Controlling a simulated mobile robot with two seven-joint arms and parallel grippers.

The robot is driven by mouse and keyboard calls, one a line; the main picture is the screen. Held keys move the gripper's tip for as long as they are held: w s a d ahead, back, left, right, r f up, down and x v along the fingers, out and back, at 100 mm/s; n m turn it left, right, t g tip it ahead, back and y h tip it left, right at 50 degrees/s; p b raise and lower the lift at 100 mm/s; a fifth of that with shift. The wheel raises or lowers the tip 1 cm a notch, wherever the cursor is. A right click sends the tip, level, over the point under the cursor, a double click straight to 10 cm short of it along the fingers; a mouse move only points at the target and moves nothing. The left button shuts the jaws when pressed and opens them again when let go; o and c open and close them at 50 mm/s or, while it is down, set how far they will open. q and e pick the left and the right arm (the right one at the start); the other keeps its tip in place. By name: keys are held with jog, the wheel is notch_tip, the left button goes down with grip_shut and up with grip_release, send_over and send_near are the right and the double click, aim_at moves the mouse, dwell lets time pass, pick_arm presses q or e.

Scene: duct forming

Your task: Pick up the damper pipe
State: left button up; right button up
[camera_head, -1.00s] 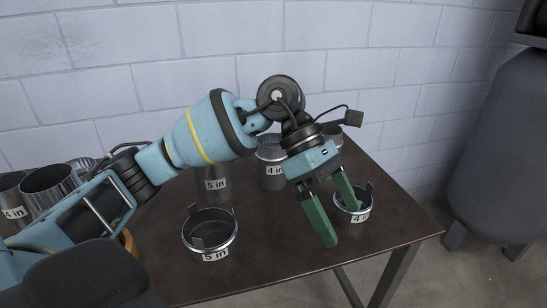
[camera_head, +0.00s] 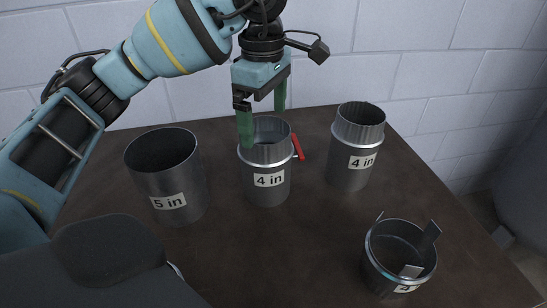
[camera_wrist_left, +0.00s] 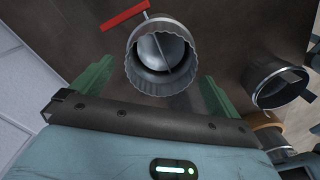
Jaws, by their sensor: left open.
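The damper pipe (camera_head: 266,187) is a grey metal pipe labelled "4 in" with a red handle (camera_head: 298,146) on its right side. It stands upright on the table in the middle of the head view. In the left wrist view I look down into the damper pipe (camera_wrist_left: 158,88), with its crimped rim, round inner plate and rod showing. My left gripper (camera_head: 263,125) is open and points down at the pipe's rim. One green finger overlaps the rim at its near left, the other is behind. Contact cannot be told. The wrist view shows the pipe ahead, between the fingers' lines.
A wide "5 in" pipe (camera_head: 166,180) stands to the left and another "4 in" pipe (camera_head: 352,150) to the right. A short "4 in" collar with tabs (camera_head: 372,262) is at the front right. The dark table (camera_head: 300,255) is clear in front of the damper pipe.

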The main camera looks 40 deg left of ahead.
aim_at(265, 134)
pick_arm(q)
jog(key=shift+w+a+f, duration=0.15)
jog(key=shift+a+f, duration=0.05)
jog(key=shift+f, duration=0.15)
jog(key=shift+s+d+f+b, duration=0.1)
jog(key=shift+f+b, duration=0.15)
jog(key=shift+f, duration=1)
jog(key=shift+s+a+f+b, duration=0.1)
jog(key=shift+f+b, duration=0.2)
jog(key=shift+f, duration=0.95)
jog(key=shift+s+d+f+b, duration=0.1)
jog(key=shift+f+b, duration=0.15)
jog(key=shift+f, duration=1)
jog(key=c, duration=0.9)
jog(key=shift+r, duration=0.1)
jog(key=shift+r, duration=0.4)
notch_tip(265, 134, up, 3)
jog(key=shift+d, duration=0.1)
jog(key=s+d, duration=0.1)
jog(key=s, duration=0.4)
jog(key=s+d, duration=0.2)
jog(key=s, duration=0.3)
jog(key=s+d+r, duration=0.1)
jog(key=s+d, duration=0.1)
jog(key=s, duration=0.3)
jog(key=shift+d+r, duration=0.1)
jog(key=shift+d, duration=0.1)
